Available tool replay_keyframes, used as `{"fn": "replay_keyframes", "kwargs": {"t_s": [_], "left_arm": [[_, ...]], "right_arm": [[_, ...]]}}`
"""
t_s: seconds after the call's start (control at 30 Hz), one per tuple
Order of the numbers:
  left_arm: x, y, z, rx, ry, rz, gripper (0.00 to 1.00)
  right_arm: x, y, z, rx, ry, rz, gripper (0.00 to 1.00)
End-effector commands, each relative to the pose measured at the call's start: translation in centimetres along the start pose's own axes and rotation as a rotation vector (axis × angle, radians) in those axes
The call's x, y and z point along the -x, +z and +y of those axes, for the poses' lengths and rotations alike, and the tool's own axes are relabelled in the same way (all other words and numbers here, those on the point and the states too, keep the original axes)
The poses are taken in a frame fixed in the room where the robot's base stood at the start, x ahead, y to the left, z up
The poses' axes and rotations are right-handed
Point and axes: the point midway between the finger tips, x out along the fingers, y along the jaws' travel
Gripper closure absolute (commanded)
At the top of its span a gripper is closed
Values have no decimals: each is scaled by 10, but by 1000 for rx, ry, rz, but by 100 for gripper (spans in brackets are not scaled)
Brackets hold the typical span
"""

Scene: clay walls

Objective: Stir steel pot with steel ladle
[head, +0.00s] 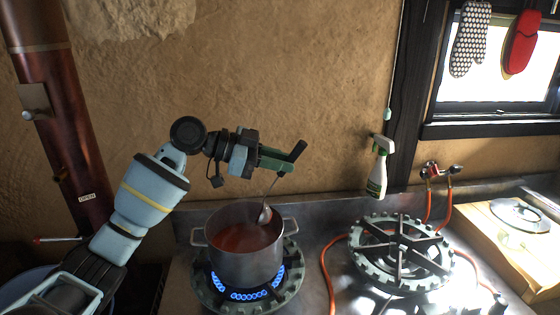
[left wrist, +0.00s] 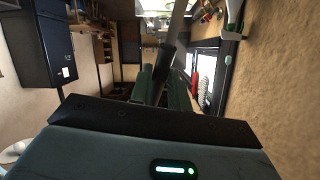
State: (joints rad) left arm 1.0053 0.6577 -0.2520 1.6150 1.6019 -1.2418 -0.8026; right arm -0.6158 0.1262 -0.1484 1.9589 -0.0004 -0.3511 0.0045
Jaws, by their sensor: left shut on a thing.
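The steel pot (head: 246,262) stands on the lit burner and holds red-brown liquid. My left gripper (head: 284,163) is above the pot's right side, shut on the steel ladle (head: 265,214). The ladle's dark handle sticks up past the fingers, and its shaft slants down to the bowl. The bowl is over the pot's opening near the back right rim; I cannot tell whether it touches the liquid. In the left wrist view, the ladle handle (left wrist: 166,58) lies between the green fingers. My right gripper is not in view.
Blue flames (head: 247,294) burn under the pot. An unlit burner (head: 401,254) is to the right, with an orange hose (head: 325,262) beside it. A spray bottle (head: 378,168) stands by the wall. A glass lid (head: 519,215) lies on the wooden surface at far right.

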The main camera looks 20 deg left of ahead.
Motion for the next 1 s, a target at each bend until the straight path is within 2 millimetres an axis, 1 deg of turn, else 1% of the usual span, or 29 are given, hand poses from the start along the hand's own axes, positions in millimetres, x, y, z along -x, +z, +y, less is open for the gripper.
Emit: {"fn": "replay_keyframes", "kwargs": {"t_s": [0.37,0.47,0.77,1.0], "left_arm": [[0,0,0,-1,-1,0,100],[1,-3,-1,-2,-1,1,100],[10,-27,-5,-6,-2,3,100],[16,-43,-9,-3,-1,2,100]], "right_arm": [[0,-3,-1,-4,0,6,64],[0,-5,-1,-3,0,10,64],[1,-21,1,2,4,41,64],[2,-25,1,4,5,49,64]]}}
